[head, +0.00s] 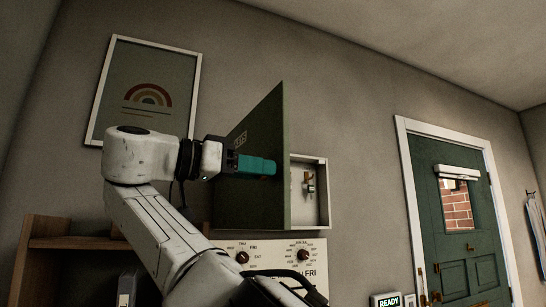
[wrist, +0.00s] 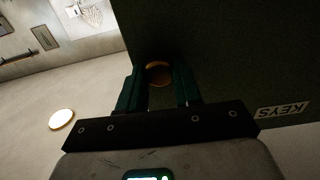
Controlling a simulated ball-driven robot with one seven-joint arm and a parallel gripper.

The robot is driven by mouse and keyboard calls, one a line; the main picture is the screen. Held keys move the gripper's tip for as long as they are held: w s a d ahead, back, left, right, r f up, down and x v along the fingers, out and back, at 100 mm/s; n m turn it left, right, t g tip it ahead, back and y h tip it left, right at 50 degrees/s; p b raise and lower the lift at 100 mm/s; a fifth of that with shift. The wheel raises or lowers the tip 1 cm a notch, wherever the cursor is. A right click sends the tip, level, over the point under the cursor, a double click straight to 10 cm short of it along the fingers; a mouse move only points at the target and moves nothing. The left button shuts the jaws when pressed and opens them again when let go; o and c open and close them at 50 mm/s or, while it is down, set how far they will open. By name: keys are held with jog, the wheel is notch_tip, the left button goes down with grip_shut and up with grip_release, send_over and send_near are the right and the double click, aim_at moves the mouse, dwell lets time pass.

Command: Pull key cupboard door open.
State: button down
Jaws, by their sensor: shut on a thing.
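The dark green key cupboard door (head: 265,120) stands swung well out from its white cupboard box (head: 323,200). Part of the inside shows, with keys (head: 309,186) hanging on the back. In the wrist view the door (wrist: 235,65) fills the upper right, with a KEYS label (wrist: 281,110). A round brass-coloured knob (wrist: 158,73) on the door sits between the two teal fingers of my gripper (wrist: 158,88). In the head view my gripper (head: 268,167) is at the door's face, shut on the knob. The hinge is hidden behind the door.
A panel with dials (head: 275,258) is below the cupboard. A wooden shelf (head: 65,242) stands at lower left, and a framed rainbow picture (head: 150,75) hangs above it. A green room door (head: 455,215) is at right. Bare wall lies between the cupboard and that door.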

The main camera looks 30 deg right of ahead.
jog(key=shift+w+a+r+p, duration=0.15)
jog(key=shift+a+p, duration=0.15)
jog(key=shift+a, duration=0.45)
jog(key=c, duration=0.8)
grip_release()
jog(key=a+p, duration=0.5)
jog(key=a, duration=0.2)
jog(key=shift+w+a+f+p, duration=0.2)
jog(key=shift+w+p, duration=0.05)
jog(key=shift+p, duration=0.1)
